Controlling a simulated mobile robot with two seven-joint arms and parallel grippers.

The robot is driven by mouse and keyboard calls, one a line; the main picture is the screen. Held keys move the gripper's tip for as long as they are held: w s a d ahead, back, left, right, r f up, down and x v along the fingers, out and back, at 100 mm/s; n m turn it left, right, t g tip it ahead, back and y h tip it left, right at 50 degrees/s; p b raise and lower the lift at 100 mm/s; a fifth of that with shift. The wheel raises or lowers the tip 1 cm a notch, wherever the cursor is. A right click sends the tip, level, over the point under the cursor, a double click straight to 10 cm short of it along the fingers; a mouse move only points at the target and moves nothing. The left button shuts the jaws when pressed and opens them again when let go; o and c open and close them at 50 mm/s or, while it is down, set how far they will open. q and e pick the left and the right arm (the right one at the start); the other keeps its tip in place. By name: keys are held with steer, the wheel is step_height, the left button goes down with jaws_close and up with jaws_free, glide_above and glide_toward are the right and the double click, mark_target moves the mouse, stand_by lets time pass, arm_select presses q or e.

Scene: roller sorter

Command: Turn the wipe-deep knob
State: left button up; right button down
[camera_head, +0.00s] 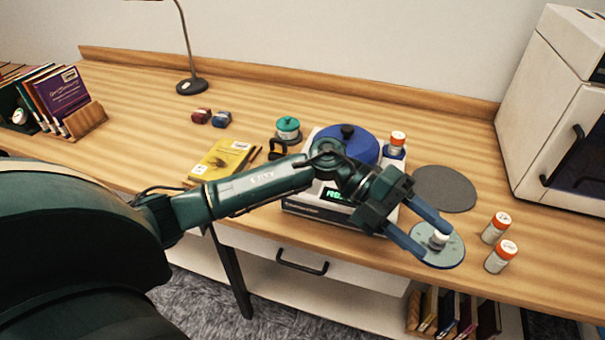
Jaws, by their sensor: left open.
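A white machine (310,208) with a green lit display (333,194) and a round blue lid (365,151) stands on the table, partly hidden by my left arm. A black knob (347,131) tops the lid. No label reading wipe-deep is legible, so I cannot tell which knob has that name. My left gripper (437,243) reaches across the machine's front, fingers open. Its fingertips lie on either side of a small white knob-like piece (440,238) on a pale grey-green disc (446,255). Whether they touch it is unclear. My right gripper is out of view.
Orange-capped bottles (497,227) stand right of the disc; another (396,144) stands by the lid. A dark round mat (444,188) lies behind. A yellow book (222,160) and a teal-lidded jar (288,129) are left. A white cabinet (555,110) bounds the right.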

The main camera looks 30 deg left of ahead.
arm_select(q)
steer(key=w+a+r+n+t+y, duration=0.1)
steer(key=w+a+r+y, duration=0.1)
steer(key=a+y, duration=0.5)
steer(key=w+a+r+y, duration=0.1)
steer(key=w+a+y, duration=0.2)
steer(key=a, duration=0.8)
steer(key=w+a+r+n+t+y, duration=0.1)
steer(key=w+a+r+y, duration=0.1)
steer(key=a+y, duration=0.5)
steer(key=f, duration=0.4)
steer(key=a+f+h+p, duration=0.1)
steer(key=f, duration=0.3)
steer(key=f+h+p, duration=0.1)
steer(key=f, duration=0.3)
steer(key=shift+w+a+f, duration=0.15)
steer(key=shift+w+a, duration=0.1)
steer(key=shift+a, duration=0.1)
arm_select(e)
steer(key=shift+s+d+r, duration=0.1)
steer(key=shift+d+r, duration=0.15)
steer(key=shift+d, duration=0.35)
arm_select(q)
steer(key=c, duration=1)
